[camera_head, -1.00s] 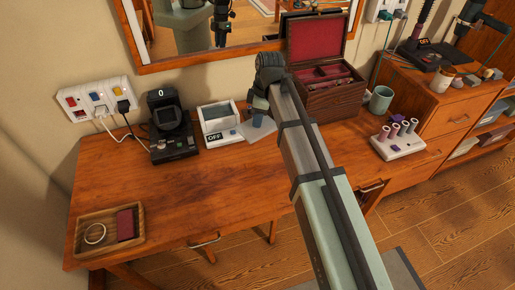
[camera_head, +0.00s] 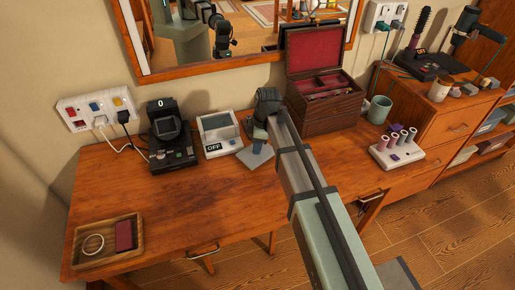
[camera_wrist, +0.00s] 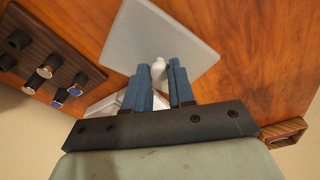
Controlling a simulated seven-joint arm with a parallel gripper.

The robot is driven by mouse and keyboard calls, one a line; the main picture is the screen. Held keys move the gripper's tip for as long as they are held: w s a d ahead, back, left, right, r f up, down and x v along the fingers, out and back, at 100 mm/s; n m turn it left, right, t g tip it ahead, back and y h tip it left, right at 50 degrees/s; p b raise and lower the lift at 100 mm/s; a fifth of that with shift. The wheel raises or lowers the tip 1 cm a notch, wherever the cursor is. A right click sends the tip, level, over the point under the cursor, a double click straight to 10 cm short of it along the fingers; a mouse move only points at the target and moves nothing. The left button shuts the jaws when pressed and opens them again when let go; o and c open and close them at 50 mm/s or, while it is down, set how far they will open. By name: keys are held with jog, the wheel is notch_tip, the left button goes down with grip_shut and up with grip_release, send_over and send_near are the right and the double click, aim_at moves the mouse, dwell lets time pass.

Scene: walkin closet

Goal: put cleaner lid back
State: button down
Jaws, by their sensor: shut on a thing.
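The cleaner (camera_head: 213,147) is a small white box labelled OFF on the desk, with its open top showing a grey inside. Part of a white body, probably the cleaner, shows behind my fingers in the wrist view (camera_wrist: 103,106). The lid is a flat, grey, translucent plate (camera_head: 256,158) just right of the cleaner and apart from it; it also shows in the wrist view (camera_wrist: 180,30). My gripper (camera_wrist: 159,75) has its blue fingers shut on the lid's white knob (camera_wrist: 158,66). In the head view the gripper (camera_head: 260,138) is partly hidden by my arm. I cannot tell the lid's height above the desk.
A black device (camera_head: 171,145) stands close left of the cleaner. An open jewelry box (camera_head: 325,108) stands behind and right of my gripper. A wooden tray (camera_head: 80,262) lies front left. A mug (camera_head: 379,109) and roller stand (camera_head: 398,152) are at right. The front middle desk is clear.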

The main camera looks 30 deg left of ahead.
aim_at(262, 152)
jog(key=shift+f, duration=0.9)
jog(key=shift+f, duration=0.1)
jog(key=c, duration=1)
grip_release()
jog(key=shift+o, duration=0.2)
notch_tip(262, 152, up, 12)
jog(key=d, duration=0.1)
jog(key=shift+w+d, duration=0.3)
jog(key=shift+w, duration=0.05)
